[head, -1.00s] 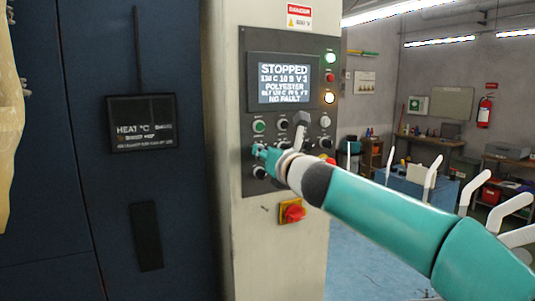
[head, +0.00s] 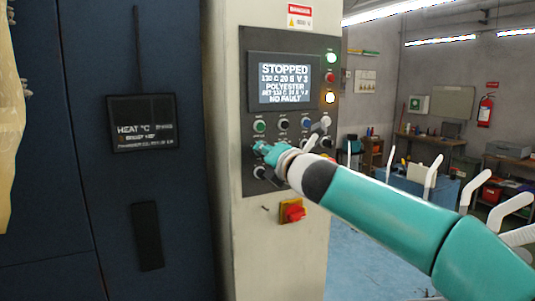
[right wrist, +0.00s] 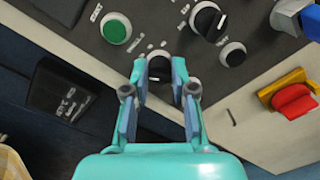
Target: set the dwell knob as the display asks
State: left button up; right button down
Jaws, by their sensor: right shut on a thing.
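The display (head: 283,80) on the control panel reads STOPPED, a line that looks like 130 C 20 S V 3, POLYESTER, a smaller set line that also seems to show 20 S, and NO FAULT. My right gripper (head: 260,149) is at the left of the panel, below the green button. In the right wrist view its fingers are shut on the sides of the dwell knob (right wrist: 159,67), a black knob whose lower part lies between them. In the head view the gripper hides this knob. My left gripper is out of view.
The green button (right wrist: 115,30) and another black knob (right wrist: 207,20) are close to the gripper. A red rotary switch (head: 292,211) on a yellow plate sits lower on the column.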

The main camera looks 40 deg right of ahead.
jog(key=shift+m, duration=0.9)
jog(key=c, duration=1)
grip_release()
jog(key=shift+o, duration=0.2)
jog(key=shift+s, duration=0.1)
jog(key=v, duration=1.2)
